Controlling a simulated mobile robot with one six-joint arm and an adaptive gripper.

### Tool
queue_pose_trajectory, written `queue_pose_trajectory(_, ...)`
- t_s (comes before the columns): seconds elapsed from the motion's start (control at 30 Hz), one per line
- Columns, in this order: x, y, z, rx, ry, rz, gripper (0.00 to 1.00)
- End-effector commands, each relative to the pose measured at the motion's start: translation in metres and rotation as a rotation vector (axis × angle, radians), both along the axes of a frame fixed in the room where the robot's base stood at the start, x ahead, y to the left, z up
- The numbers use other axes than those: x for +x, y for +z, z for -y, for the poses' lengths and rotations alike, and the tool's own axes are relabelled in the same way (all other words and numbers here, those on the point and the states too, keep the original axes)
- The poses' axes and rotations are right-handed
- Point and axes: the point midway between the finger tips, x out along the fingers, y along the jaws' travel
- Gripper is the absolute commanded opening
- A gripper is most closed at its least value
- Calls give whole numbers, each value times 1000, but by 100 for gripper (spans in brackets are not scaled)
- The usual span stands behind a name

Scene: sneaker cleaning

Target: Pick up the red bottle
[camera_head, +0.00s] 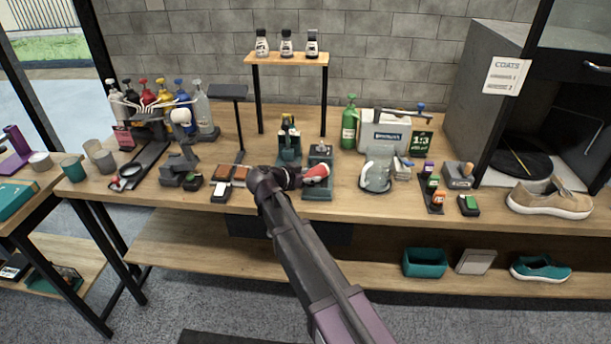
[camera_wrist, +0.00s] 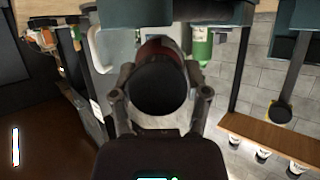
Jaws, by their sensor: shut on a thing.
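The red bottle (camera_head: 317,173) is in my gripper (camera_head: 298,177), above the front middle of the wooden workbench (camera_head: 340,208). It lies tilted on its side, its red and white end pointing right. In the wrist view my gripper (camera_wrist: 160,92) has one finger on each side of the bottle. The bottle's dark round end (camera_wrist: 160,90) faces the camera, with a red band (camera_wrist: 157,48) behind it. The fingers and wrist hide part of the bottle in the head view. I cannot tell whether it touches the green stand below it.
A green stand (camera_head: 318,190) is just beneath the bottle. A raised shelf (camera_head: 287,59) holds small bottles. Spray bottles (camera_head: 143,92) stand at left.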

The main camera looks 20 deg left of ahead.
Motion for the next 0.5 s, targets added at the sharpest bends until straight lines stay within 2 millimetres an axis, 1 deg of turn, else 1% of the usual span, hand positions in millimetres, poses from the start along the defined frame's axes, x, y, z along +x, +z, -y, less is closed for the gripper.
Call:
queue_pose_trajectory(0.03,0,8,0,0,0,1,3)
queue_pose_trajectory(0.23,0,28,0,0,0,1,3)
queue_pose_trajectory(0.3,-22,24,6,-1,4,0,3)
queue_pose_trajectory(0.5,-68,28,17,0,3,1,3)
